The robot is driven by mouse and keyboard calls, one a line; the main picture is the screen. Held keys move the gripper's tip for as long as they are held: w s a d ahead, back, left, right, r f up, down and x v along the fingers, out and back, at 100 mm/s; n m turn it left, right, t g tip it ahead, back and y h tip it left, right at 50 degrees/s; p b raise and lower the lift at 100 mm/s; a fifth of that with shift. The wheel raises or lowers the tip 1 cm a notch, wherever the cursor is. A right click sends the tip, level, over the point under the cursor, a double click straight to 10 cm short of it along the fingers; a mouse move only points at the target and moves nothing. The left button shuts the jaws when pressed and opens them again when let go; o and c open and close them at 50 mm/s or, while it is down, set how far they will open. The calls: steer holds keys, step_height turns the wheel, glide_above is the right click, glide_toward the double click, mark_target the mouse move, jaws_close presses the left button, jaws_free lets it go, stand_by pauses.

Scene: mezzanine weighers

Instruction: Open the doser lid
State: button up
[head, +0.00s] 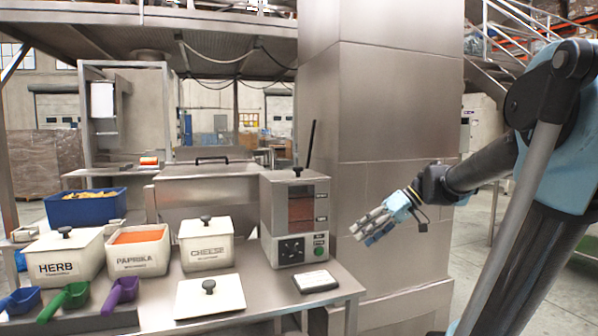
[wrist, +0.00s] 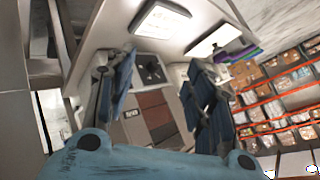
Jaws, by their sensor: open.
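The doser (head: 292,250) is a grey metal box with a reddish window and a dark control panel, standing on the steel table. Its lid (head: 297,173) is a flat top with a small dark knob and looks shut. My gripper (head: 362,231) is open and empty, to the right of the doser and apart from it, lower than its lid. In the wrist view, the doser (wrist: 153,105) shows between the open fingers of my gripper (wrist: 160,85); the lid's knob cannot be made out there.
Left of the doser stand the cheese bin (head: 207,252), the open paprika bin (head: 138,262) and the herb bin (head: 65,267). A loose lid (head: 200,303) and a scale (head: 315,281) lie in front. A steel pillar (head: 400,130) rises behind my gripper.

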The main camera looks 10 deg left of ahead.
steer(key=w+a+r+n+g+y, duration=0.2)
steer(key=w+a+r+n+y, duration=0.3)
steer(key=w+r, duration=0.4)
steer(key=n+g+y, duration=0.2)
steer(key=n, duration=0.4)
glide_toward(298, 168)
steer(key=shift+y, duration=0.3)
steer(key=x, duration=0.3)
steer(key=w+x, duration=0.1)
steer(key=x, duration=0.5)
steer(key=shift+w+a+f, duration=0.25)
steer(key=shift+a+f, duration=0.15)
steer(key=shift+a, duration=0.2)
steer(key=shift+c, duration=0.3)
jaws_close()
